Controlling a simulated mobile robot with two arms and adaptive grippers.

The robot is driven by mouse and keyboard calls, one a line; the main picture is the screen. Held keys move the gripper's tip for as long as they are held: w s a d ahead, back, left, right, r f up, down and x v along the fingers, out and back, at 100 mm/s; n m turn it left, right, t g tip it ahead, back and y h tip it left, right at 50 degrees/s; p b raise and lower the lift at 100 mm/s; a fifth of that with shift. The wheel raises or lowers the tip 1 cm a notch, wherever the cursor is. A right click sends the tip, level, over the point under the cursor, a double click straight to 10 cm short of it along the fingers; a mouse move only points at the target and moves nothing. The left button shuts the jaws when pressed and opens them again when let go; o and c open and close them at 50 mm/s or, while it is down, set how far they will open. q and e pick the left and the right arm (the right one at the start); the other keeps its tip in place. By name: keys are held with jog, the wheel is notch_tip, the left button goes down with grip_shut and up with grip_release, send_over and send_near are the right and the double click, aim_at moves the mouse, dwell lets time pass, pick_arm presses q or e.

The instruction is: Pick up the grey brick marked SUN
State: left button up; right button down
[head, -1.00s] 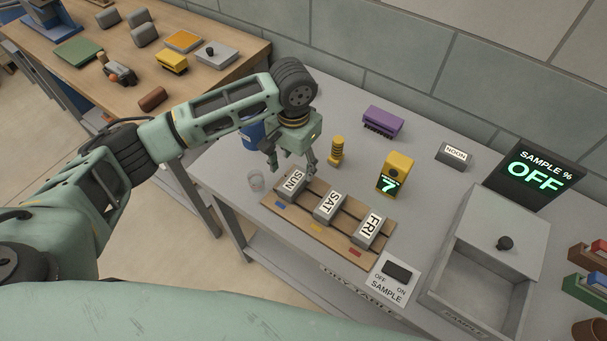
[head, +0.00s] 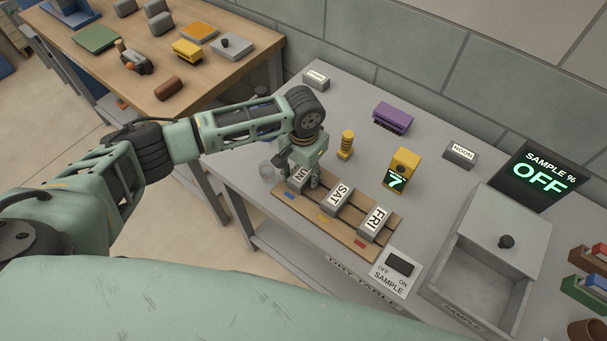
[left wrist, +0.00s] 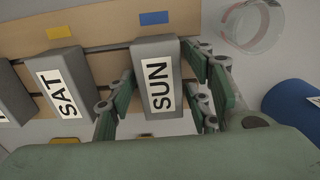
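The grey brick marked SUN (head: 299,177) sits at the left end of the wooden rack (head: 318,217), partly hidden by my left gripper (head: 303,181) in the head view. In the left wrist view the SUN brick (left wrist: 158,72) lies between the fingers of my left gripper (left wrist: 157,100), one on each side. The fingers are spread around it, and I see no clear grip on it. The brick still rests on the rack. My right gripper is not in view.
Bricks marked SAT (head: 337,198) and FRI (head: 374,222) sit beside it on the rack. A clear glass (head: 266,171) stands close on the left. A yellow ringed post (head: 346,145) and yellow counter (head: 401,169) stand behind. An open drawer box (head: 483,262) is at right.

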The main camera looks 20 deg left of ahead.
pick_arm(q)
jog(key=shift+w, duration=0.1)
grip_shut()
